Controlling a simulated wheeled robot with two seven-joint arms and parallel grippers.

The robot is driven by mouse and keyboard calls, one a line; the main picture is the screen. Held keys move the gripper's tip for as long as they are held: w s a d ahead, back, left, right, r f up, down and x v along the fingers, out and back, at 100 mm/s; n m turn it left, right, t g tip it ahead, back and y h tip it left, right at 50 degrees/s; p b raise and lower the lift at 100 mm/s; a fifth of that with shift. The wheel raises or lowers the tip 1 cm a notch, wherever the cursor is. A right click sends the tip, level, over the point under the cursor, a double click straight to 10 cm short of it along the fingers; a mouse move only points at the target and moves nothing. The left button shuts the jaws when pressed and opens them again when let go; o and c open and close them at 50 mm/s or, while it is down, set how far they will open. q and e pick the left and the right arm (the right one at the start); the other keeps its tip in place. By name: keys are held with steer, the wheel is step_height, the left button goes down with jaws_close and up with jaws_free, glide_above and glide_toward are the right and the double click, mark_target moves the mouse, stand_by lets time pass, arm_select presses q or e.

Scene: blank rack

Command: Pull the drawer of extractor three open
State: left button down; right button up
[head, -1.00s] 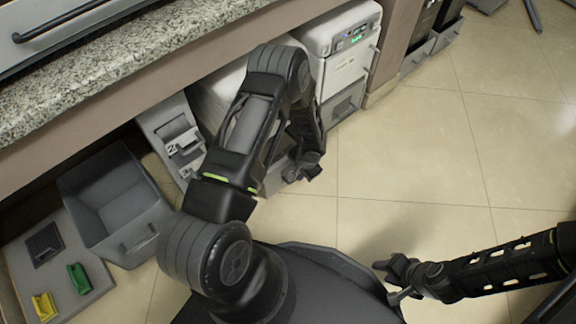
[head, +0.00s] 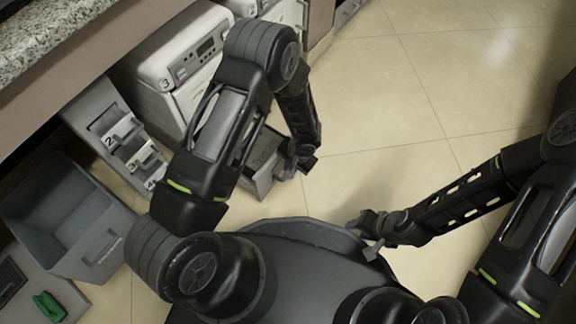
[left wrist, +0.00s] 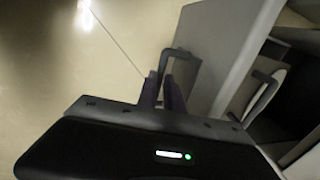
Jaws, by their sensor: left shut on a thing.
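Extractor three (head: 178,50), a pale box marked 3 with a small dark panel, stands under the counter at upper left in the head view. My left arm hides part of its front. Its grey drawer (head: 263,185) sticks out from the front, behind my left forearm. My left gripper (head: 303,160) is at the drawer's outer end. In the left wrist view its fingers (left wrist: 164,90) are shut on the drawer's dark bar handle (left wrist: 190,62). The drawer's pale front (left wrist: 222,50) is beside them. My right gripper (head: 362,238) is open and empty over the floor.
A grey open bin (head: 65,215) stands at the left. A rack with numbered slots (head: 115,130) is between it and the extractor. A green piece (head: 48,306) lies at lower left. Another pale unit (head: 285,12) stands at the top. The tiled floor (head: 400,90) at right is clear.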

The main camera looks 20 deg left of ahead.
arm_select(q)
steer(key=c, duration=1.5)
jaws_free()
steer(key=r+p, duration=0.1)
steer(key=r, duration=0.1)
steer(key=d+r+p, duration=0.1)
steer(key=r, duration=0.2)
steer(key=r+p, duration=0.1)
steer(key=r, duration=0.1)
steer(key=shift+s+d+r, duration=0.25)
steer(key=shift+r, duration=0.05)
